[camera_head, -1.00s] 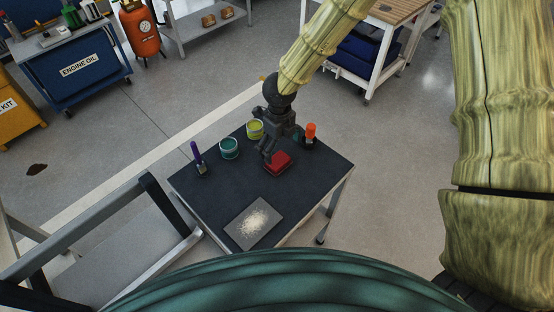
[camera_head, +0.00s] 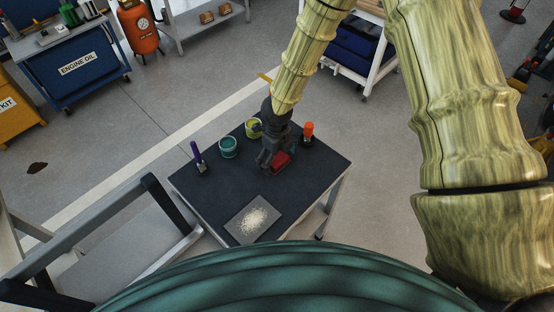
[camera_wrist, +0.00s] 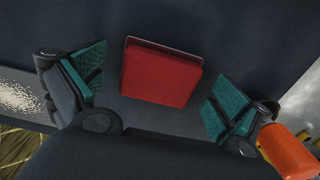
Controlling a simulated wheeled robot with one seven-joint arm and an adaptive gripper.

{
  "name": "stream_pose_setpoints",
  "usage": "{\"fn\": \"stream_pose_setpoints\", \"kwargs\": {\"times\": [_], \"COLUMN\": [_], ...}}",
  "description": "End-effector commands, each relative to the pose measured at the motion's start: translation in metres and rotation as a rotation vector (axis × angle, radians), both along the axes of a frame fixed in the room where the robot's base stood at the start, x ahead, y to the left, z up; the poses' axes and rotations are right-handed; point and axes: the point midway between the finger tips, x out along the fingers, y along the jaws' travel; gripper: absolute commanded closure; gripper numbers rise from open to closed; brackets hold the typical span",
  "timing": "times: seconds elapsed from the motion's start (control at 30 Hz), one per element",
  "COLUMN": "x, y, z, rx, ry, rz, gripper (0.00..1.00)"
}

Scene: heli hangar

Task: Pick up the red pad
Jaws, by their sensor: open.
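The red pad (camera_head: 281,160) lies on the dark table top (camera_head: 222,190). In the head view my gripper partly hides it. In the wrist view the whole top of the red pad (camera_wrist: 160,76) shows, slightly tilted in the picture. My gripper (camera_head: 271,166) is over the pad, pointing down. In the wrist view my gripper (camera_wrist: 158,98) is open, with one teal-faced finger on each side of the pad and a gap between each finger and the pad. I cannot tell how far above the table the fingertips are.
An orange-topped item (camera_head: 308,132) stands close right of my gripper. A yellow-green tin (camera_head: 253,128), a teal tin (camera_head: 228,147) and a purple-handled item (camera_head: 197,155) stand to the left. A grey plate (camera_head: 240,222) with pale grains lies near the front edge. The right front table is clear.

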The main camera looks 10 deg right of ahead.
Motion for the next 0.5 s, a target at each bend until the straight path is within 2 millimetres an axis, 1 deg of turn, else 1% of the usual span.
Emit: {"fn": "stream_pose_setpoints", "kwargs": {"times": [0.13,0.17,0.2,0.27,0.3,0.43,0.47,0.5], "x": [-0.0001,-0.0001,-0.0001,-0.0001,-0.0001,-0.0004,-0.0003,-0.0004], "y": [0.0001,0.0001,0.0,0.0,0.0,0.0,-0.0001,-0.0001], "z": [-0.0001,-0.0001,-0.0001,0.0,0.0,-0.0001,-0.0002,-0.0002], "rx": [0.0,0.0,0.0,0.0,0.0,-0.001,-0.001,-0.001], "ry": [0.0,0.0,0.0,0.0,0.0,0.001,0.001,0.001], "rz": [0.0,0.0,0.0,0.0,0.0,0.0,0.0,0.0], "gripper": [0.0,0.02,0.09,0.2,0.27,0.51,0.56,0.56]}}
